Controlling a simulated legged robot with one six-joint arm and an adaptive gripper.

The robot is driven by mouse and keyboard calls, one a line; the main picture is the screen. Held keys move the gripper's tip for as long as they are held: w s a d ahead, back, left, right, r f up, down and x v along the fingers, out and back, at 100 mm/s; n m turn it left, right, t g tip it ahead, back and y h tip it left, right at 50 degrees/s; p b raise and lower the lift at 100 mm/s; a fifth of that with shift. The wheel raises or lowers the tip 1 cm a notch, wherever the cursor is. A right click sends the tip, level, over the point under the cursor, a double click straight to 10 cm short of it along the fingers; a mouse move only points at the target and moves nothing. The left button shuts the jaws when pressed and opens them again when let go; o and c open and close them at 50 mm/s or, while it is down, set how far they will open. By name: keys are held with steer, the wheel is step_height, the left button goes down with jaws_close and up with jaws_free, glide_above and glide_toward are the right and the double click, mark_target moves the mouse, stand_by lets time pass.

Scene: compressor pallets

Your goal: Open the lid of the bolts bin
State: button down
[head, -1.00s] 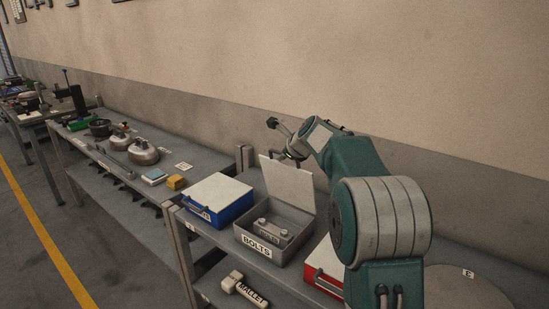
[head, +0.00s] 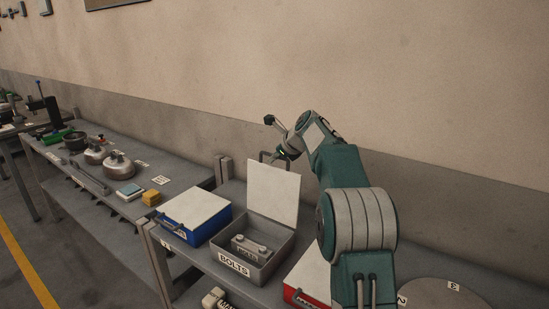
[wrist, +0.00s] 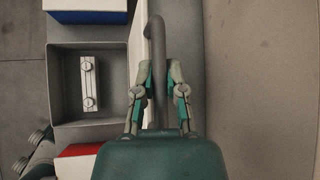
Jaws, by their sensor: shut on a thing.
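The bolts bin (head: 234,264) is a grey box with a "BOLTS" label on its front, standing on the bench. Its pale lid (head: 272,192) stands raised, near upright, at the back edge. Inside the bin lies a light block with bolts (head: 250,247), which also shows in the wrist view (wrist: 88,84). In the wrist view my gripper (wrist: 158,72) is shut on the lid's dark grey handle (wrist: 156,40), with one finger on each side. In the head view my gripper (head: 280,154) is at the top of the lid, partly hidden by it.
A blue bin with a white lid (head: 196,206) stands left of the bolts bin, and a red bin (head: 308,280) stands close on its right. A wall runs behind the bench. Another bench at left holds metal parts (head: 118,165) and a yellow block (head: 151,197).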

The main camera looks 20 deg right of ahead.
steer(key=shift+r, duration=0.1)
steer(key=c, duration=0.7)
jaws_free()
steer(key=v, duration=1.1)
steer(key=shift+s+d+r, duration=0.1)
steer(key=shift+s+r, duration=0.15)
steer(key=shift+r, duration=0.05)
steer(key=shift+s, duration=0.1)
